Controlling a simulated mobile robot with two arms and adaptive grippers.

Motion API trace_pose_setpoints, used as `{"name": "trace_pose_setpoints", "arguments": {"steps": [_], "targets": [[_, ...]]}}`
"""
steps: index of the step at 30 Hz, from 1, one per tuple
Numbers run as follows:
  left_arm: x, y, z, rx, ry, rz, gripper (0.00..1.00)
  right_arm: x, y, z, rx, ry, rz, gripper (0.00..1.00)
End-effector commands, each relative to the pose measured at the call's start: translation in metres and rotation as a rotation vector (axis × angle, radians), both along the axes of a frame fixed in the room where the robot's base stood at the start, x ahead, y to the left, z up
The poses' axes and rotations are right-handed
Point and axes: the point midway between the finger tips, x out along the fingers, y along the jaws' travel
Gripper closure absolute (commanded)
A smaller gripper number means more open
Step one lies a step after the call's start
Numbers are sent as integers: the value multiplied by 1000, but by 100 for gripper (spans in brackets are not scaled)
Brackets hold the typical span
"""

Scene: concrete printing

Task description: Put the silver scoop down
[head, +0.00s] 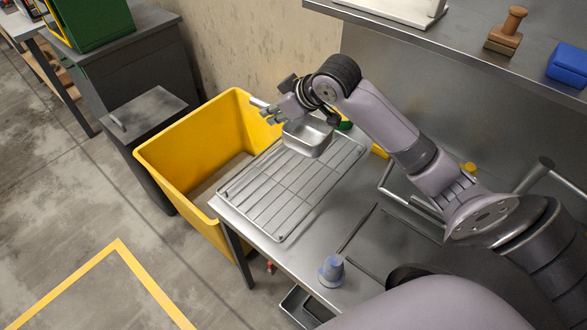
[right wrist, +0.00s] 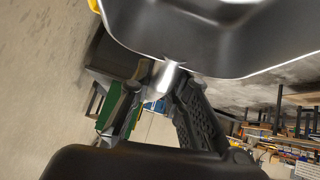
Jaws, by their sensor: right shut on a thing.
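The silver scoop (head: 308,137), a square metal pan with a short handle, is over the far end of the wire rack (head: 283,208) on the steel table. My right gripper (head: 272,112) is shut on its handle, at the pan's left side. The scoop looks roughly level; I cannot tell whether it touches the rack. In the right wrist view the scoop's pan (right wrist: 215,40) fills the top, with its handle between the fingers of my right gripper (right wrist: 163,88). My left gripper is not in view.
A yellow bin (head: 180,155) stands against the table's left end. A blue-grey cup-like thing (head: 332,271) and thin rods lie nearer on the table. A steel shelf (head: 460,42) runs above the back, holding a wooden stamp (head: 507,32) and a blue box (head: 568,65). The rack's near part is bare.

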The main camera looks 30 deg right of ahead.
Motion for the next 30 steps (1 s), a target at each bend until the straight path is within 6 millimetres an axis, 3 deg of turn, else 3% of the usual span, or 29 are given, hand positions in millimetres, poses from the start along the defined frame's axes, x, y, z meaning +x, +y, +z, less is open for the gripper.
{"name": "trace_pose_setpoints", "arguments": {"steps": [1, 6, 9, 13, 17, 30], "targets": [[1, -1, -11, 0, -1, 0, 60, 12, -29, 4, -7, -5, -17, 100], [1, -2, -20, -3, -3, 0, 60, 31, -85, 31, 6, -2, -54, 100], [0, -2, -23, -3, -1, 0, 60, 35, -103, 43, 12, 2, -71, 100], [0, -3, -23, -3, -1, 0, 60, 37, -113, 45, 14, 7, -80, 100], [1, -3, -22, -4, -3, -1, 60, 36, -114, 22, 14, 15, -81, 100], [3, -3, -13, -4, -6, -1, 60, 36, -114, -88, 15, 11, -82, 100]]}}
